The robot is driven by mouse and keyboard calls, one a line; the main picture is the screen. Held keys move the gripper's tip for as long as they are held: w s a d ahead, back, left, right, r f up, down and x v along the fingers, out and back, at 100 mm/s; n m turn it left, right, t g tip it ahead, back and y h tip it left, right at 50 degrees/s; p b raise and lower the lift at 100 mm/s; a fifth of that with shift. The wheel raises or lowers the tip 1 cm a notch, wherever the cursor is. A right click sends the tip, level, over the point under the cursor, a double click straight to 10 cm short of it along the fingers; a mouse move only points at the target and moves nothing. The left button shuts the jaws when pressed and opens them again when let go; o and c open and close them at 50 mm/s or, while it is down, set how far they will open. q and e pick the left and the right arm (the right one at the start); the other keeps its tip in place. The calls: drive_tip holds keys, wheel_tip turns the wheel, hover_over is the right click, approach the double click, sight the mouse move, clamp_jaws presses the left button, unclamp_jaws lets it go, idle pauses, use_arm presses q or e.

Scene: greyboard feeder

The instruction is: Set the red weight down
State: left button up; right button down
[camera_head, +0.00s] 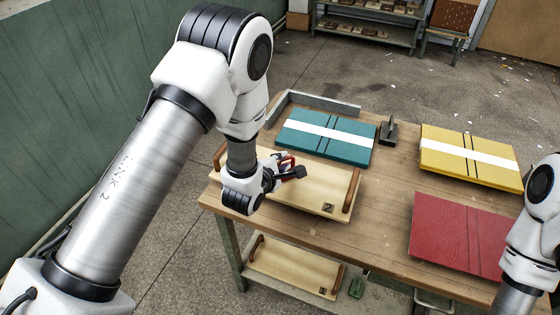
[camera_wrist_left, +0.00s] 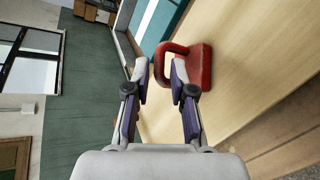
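The red weight (camera_wrist_left: 204,68) has a loop handle and stands with its base on the pale wooden board (camera_head: 325,188), as the left wrist view shows. Little of the weight (camera_head: 288,159) shows in the head view, behind my left gripper. My left gripper (camera_wrist_left: 161,70) is at the handle, its two fingers apart. One bar of the handle lies between the fingers, with a visible gap to the left finger. In the head view my left gripper (camera_head: 287,171) is low over the board. My right arm shows at the right edge; its gripper is out of the picture.
The board has brown end handles and lies on the wooden table (camera_head: 386,213). A teal box (camera_head: 300,143), a yellow box (camera_head: 495,174) and a red box (camera_head: 440,233) lie around it. A small dark weight (camera_head: 388,134) stands behind. Another board (camera_head: 292,265) is on the lower shelf.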

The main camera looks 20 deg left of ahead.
use_arm(q)
drive_tip(key=shift+s+r, duration=0.15)
drive_tip(key=shift+s, duration=0.05)
drive_tip(key=shift+w, duration=0.1)
